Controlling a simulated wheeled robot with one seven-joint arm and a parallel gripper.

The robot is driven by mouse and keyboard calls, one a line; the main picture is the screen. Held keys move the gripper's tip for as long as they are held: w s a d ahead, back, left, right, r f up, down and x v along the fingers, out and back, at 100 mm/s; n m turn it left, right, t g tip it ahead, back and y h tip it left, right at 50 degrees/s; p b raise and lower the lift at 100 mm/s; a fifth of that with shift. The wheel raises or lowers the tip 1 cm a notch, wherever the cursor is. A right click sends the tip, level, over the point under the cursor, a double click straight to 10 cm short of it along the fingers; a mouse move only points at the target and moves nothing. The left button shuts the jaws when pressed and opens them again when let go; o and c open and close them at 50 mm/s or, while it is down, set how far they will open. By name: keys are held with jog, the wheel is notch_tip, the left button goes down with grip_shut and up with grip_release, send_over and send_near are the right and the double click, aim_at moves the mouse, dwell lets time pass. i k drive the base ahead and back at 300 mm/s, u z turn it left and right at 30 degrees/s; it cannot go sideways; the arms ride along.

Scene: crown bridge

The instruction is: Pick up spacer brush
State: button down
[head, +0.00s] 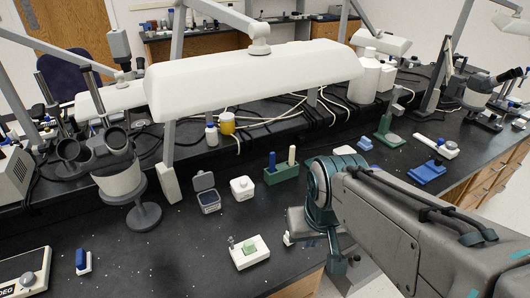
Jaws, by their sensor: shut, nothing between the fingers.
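My gripper (336,264) is at the lower middle right of the head view, at the end of my grey and teal arm, close to the bench's front edge. It is small in this view, and looks shut and empty. I cannot tell for sure which thing is the spacer brush. A small white item (288,238) lies just left of my gripper, partly hidden by it. A small blue and white item (83,262) stands at the lower left. A green block (281,174) holds an upright blue piece (272,160) and a cream piece (291,155).
A blue tray (427,172) lies right. Bare bench lies at the lower left.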

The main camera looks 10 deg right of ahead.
aim_at(273, 155)
jog(key=z, duration=0.55)
jog(key=k, duration=0.65)
jog(key=z, duration=1.25)
jog(key=i, duration=1.3)
jog(key=u, duration=0.9)
jog(key=i, duration=0.5)
jog(key=u, duration=0.55)
